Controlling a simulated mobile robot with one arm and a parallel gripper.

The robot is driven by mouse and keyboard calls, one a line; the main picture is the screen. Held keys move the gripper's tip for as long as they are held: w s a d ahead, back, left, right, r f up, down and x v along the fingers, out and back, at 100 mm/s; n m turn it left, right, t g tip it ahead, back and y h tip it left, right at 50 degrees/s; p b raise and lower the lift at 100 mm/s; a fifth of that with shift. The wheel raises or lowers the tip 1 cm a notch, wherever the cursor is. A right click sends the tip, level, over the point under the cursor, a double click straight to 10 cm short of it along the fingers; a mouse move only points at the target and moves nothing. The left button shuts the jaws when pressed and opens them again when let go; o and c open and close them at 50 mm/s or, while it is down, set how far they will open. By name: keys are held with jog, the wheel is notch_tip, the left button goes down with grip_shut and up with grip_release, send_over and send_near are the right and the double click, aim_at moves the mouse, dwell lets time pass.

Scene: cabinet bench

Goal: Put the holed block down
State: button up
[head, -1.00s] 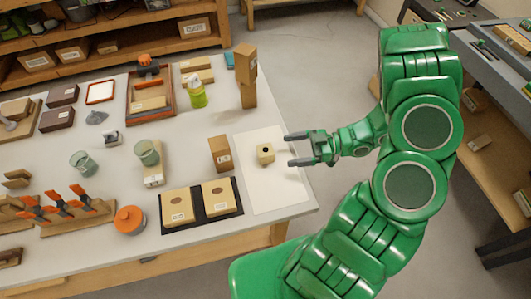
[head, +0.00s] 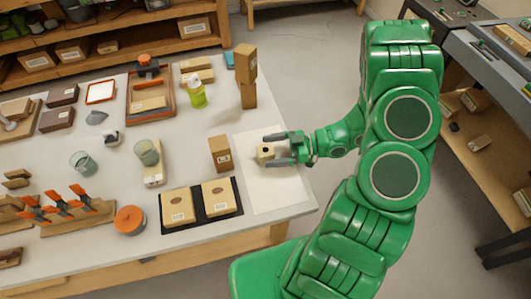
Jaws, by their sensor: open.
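The holed block (head: 264,151) is a small tan block with a dark round hole in its top. It sits on the white sheet (head: 272,190) near the right end of the bench. My gripper (head: 271,149) is open, reaching in from the right, with its two dark fingers on either side of the block. Whether the fingers touch the block cannot be told from this view. Part of the block's right side is hidden by the gripper.
A tan box (head: 220,154) stands just left of the sheet. A black mat (head: 236,208) with two boxes lies in front-left. The front part of the sheet is clear.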

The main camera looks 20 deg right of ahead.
aim_at(271, 149)
jog(key=shift+a+f, duration=0.1)
jog(key=shift+a, duration=0.3)
jog(key=c, duration=1.3)
jog(key=shift+r, duration=5.05)
jog(key=shift+w, duration=0.15)
